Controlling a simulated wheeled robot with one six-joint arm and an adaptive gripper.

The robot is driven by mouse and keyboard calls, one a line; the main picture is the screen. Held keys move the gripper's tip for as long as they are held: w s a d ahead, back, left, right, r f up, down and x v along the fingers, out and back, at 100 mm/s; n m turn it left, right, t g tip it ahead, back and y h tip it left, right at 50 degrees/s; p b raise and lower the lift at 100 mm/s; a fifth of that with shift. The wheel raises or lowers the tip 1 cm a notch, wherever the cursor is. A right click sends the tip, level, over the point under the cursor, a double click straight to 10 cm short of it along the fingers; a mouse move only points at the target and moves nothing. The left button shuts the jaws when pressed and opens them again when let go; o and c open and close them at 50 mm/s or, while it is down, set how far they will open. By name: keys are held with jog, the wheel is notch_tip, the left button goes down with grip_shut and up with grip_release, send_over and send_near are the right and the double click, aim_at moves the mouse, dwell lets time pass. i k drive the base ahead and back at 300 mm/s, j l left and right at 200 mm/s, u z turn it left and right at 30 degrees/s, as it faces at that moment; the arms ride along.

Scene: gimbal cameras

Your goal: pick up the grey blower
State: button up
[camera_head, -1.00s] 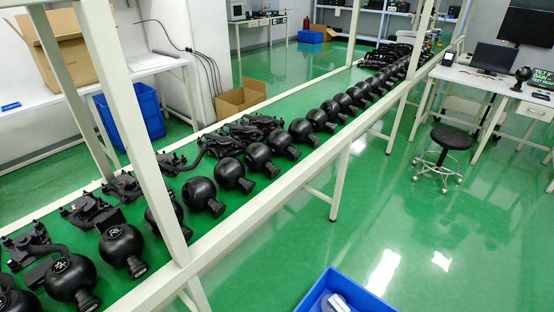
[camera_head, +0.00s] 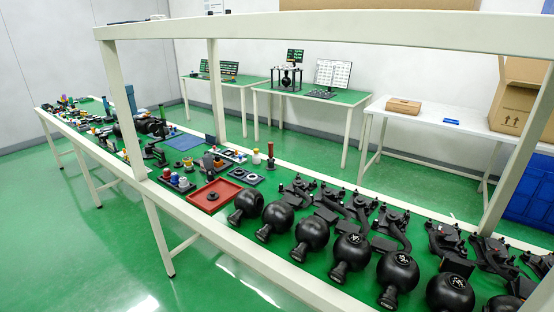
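I cannot pick out the grey blower for sure in the head view. Many small tools and parts (camera_head: 95,118) crowd the far left stretch of the long green-topped bench (camera_head: 480,215), too small to tell apart. A dark grey item (camera_head: 208,162) stands behind the red tray (camera_head: 190,203); I cannot tell what it is. My gripper is not in view.
Several black ball-shaped cameras (camera_head: 350,250) line the bench's near edge, with black brackets (camera_head: 395,225) behind. White frame posts (camera_head: 122,105) and a top rail (camera_head: 330,27) stand over the bench. Green floor (camera_head: 110,260) is free at the lower left.

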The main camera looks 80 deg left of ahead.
aim_at(208, 160)
jog(key=u, duration=2.75)
